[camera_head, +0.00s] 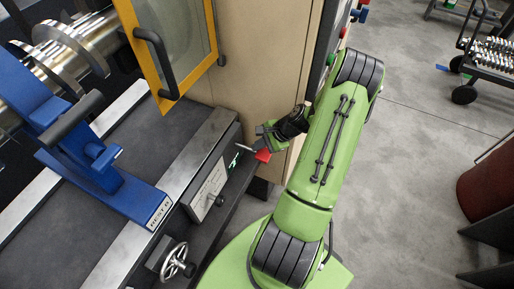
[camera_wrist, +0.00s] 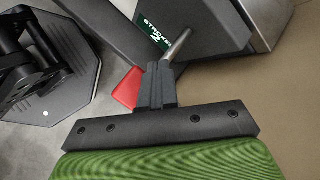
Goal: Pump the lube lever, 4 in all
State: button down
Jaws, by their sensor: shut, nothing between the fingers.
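The lube lever shows in the head view as a thin metal rod with a red grip (camera_head: 263,155), sticking out from the end of the machine's front box. In the wrist view its red grip (camera_wrist: 127,91) is partly hidden behind my fingers, and its metal rod (camera_wrist: 178,46) shows just beyond the fingertips. My gripper (camera_head: 264,130) is shut and empty, close to the lever. In the wrist view the closed fingers (camera_wrist: 158,72) overlap the lever; whether they touch it I cannot tell. A small green display (camera_wrist: 158,36) by the lever reads "STROKE 2".
The lathe's grey box with a handwheel (camera_head: 175,262) stands to the left. A yellow-framed door (camera_head: 180,45) with a black handle and a beige cabinet (camera_head: 262,60) rise behind the lever. Open concrete floor lies to the right, with a wheeled cart (camera_head: 485,60) beyond.

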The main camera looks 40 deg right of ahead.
jog(key=shift+s+f+b, duration=0.15)
jog(key=shift+f+b, duration=0.3)
jog(key=shift+f, duration=0.2)
dwell(0.4)
dwell(0.5)
jog(key=shift+w+r+p, duration=0.15)
jog(key=shift+r+p, duration=0.7)
jog(key=shift+r, duration=0.1)
jog(key=shift+w+r+p, duration=0.15)
jog(key=shift+r+p, duration=0.65)
jog(key=shift+r, duration=0.15)
jog(key=shift+r, duration=0.1)
jog(key=r+p, duration=0.2)
jog(key=r, duration=0.1)
jog(key=r+p, duration=0.1)
jog(key=p, duration=0.1)
jog(key=shift+w+a+r, duration=0.15)
jog(key=shift+w+r, duration=0.2)
jog(key=shift+r, duration=0.05)
